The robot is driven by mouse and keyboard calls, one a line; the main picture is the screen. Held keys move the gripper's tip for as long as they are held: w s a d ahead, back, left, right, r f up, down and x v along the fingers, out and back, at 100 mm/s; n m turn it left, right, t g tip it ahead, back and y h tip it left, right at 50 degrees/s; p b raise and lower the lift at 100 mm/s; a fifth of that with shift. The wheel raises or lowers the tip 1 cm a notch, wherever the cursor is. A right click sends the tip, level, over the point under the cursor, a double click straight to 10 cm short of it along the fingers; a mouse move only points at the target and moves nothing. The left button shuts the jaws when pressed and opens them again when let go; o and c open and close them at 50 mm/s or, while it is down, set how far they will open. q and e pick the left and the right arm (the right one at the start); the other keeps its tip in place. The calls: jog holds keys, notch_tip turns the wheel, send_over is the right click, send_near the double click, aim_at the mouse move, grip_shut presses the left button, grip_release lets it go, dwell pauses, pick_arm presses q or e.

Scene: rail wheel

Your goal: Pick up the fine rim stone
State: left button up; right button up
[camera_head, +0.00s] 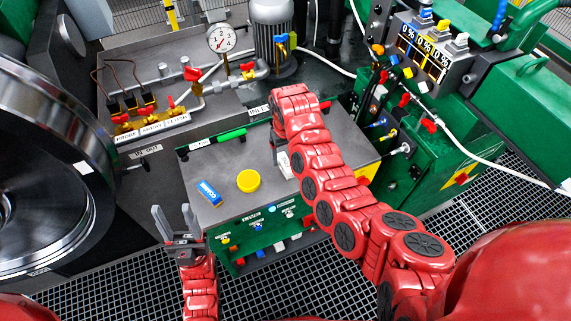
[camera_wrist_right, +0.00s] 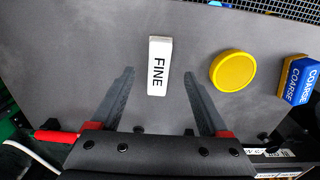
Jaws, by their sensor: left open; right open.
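The fine rim stone (camera_wrist_right: 160,66) is a white block labelled FINE on the grey bench top. In the right wrist view it lies between and slightly beyond the two spread fingers of my right gripper (camera_wrist_right: 158,78), with clear gaps on both sides. My right gripper is open and empty. In the head view a white block (camera_head: 285,165), likely this stone, shows partly beside my right arm, which hides most of the right gripper. My left gripper (camera_head: 172,215) is open and empty, left of the bench's front edge.
A yellow round tin (camera_head: 248,181) and a blue COARSE stone (camera_head: 209,192) lie on the bench top (camera_head: 215,165). A green cylinder (camera_head: 231,135) lies at its back. A large metal wheel (camera_head: 50,170) stands at left. Pipes and a gauge (camera_head: 221,38) are behind.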

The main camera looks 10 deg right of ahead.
aim_at(286, 162)
jog(key=shift+w+f+p, duration=0.15)
jog(key=shift+f+p, duration=0.3)
jog(key=shift+f, duration=0.15)
jog(key=shift+w+f, duration=0.2)
jog(key=shift+f, duration=0.5)
jog(key=shift+f+p, duration=0.35)
jog(key=shift+f, duration=0.85)
grip_shut()
